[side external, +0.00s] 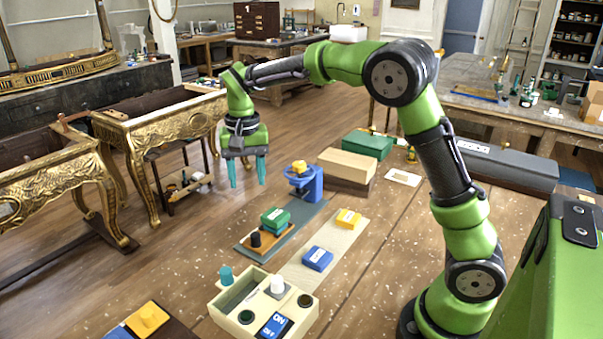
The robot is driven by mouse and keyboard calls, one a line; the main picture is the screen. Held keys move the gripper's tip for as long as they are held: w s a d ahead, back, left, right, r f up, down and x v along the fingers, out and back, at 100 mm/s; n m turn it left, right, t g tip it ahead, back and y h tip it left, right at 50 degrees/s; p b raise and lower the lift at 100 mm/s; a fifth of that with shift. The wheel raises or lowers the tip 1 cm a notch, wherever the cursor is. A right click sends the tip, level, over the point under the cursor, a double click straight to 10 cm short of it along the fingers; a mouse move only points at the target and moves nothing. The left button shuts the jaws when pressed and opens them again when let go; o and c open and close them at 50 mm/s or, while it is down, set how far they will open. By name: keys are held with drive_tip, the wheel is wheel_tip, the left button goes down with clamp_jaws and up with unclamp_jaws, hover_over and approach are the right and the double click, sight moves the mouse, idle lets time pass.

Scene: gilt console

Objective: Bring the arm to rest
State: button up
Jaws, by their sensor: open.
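My gripper (247,171) hangs from my green arm in the side external view, pointing down. Its two teal fingers are apart, with nothing between them. It is raised above the work surface, to the left of the blue stand with the yellow wheel (299,168) in the picture. My arm is bent, with the elbow high and the forearm reaching left.
A cream box with knobs (263,310) stands at the front. Behind it are a green block (275,217), a blue block (318,258) and a yellow block (348,218). A tan box (347,164) and a green box (367,145) stand farther back. A gilt console (165,118) stands left.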

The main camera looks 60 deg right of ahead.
drive_tip(key=s+a+r+n+t+y, duration=0.1)
drive_tip(key=s+r+n+t, duration=0.1)
drive_tip(key=s, duration=0.9)
drive_tip(key=s+a+r+n+t+y, duration=0.1)
drive_tip(key=s+t, duration=0.4)
drive_tip(key=s, duration=0.6)
wheel_tip(320, 180, up, 2)
drive_tip(key=shift+s+a+r+n, duration=0.1)
drive_tip(key=shift+s+a+n, duration=0.15)
drive_tip(key=shift+a+n, duration=0.45)
